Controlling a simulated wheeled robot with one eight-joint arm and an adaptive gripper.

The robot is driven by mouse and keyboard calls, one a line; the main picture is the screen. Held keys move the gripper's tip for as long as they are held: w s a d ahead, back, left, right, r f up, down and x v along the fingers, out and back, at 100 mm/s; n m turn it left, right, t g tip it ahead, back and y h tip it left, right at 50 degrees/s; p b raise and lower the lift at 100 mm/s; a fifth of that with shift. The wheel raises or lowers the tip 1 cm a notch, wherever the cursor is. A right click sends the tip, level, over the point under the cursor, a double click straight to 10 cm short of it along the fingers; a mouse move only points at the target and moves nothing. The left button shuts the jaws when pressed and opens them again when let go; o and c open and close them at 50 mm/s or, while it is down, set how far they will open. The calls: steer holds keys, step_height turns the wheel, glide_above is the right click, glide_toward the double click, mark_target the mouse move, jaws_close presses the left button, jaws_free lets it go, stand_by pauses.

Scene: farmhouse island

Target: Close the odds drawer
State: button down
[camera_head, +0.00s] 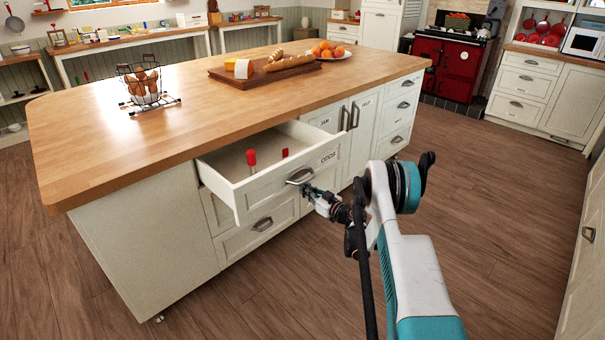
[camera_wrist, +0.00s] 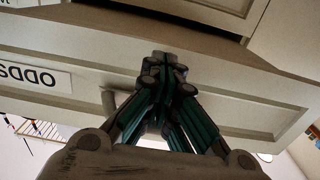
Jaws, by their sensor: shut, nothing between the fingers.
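The odds drawer (camera_head: 262,172) stands pulled out from the near side of the wooden-topped island. Its white front carries an "ODDS" label and a metal cup handle (camera_head: 300,176). Two red-topped items (camera_head: 251,158) show inside it. My gripper (camera_head: 309,190) is at the drawer front, just below and right of the handle. In the wrist view the fingers (camera_wrist: 168,62) are closed together against or very near the front panel (camera_wrist: 235,95), with the label (camera_wrist: 35,77) upside down at left. I cannot tell for certain whether they touch it.
The island top (camera_head: 180,145) holds a wire egg basket (camera_head: 145,88), a bread board (camera_head: 262,76) and a fruit plate (camera_head: 330,52). Another drawer (camera_head: 258,228) below is shut. Cupboard doors (camera_head: 350,130) stand right of the drawer. The wooden floor (camera_head: 480,220) at right is clear.

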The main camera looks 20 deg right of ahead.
steer(key=shift+w+a, duration=0.2)
steer(key=shift+w, duration=0.25)
steer(key=shift+w+a, duration=0.15)
steer(key=shift+w, duration=0.35)
stand_by(0.5)
